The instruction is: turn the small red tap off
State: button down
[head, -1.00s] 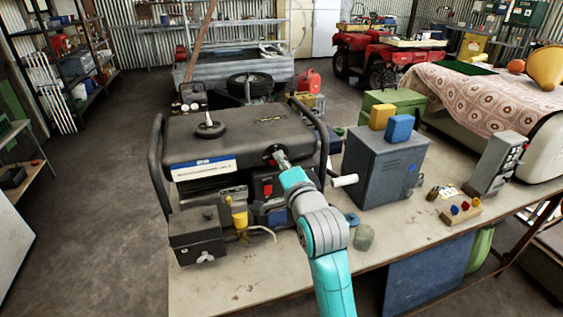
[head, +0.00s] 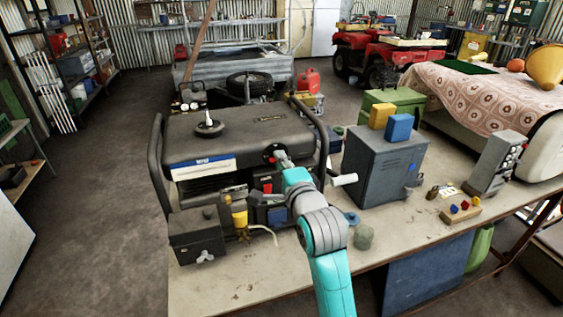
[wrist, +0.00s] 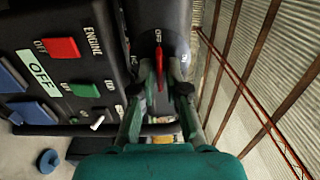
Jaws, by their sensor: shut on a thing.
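The small red tap (wrist: 160,68) shows in the wrist view as a thin red lever on a dark part of the generator, with white lettering beside its far end. My gripper (wrist: 164,92) is around the lever's near end and shut on it, one finger on each side. The fingers hide part of that end. In the head view my gripper (head: 279,159) reaches the upper right front of the black generator (head: 235,133); the tap is too small and covered to make out there.
A grey metal cabinet (head: 385,165) stands right of the generator on the bench (head: 265,282).

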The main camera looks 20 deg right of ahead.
jog(key=shift+f, duration=0.1)
jog(key=c, duration=1.2)
grip_release()
jog(key=shift+c, duration=0.2)
jog(key=s, duration=1.2)
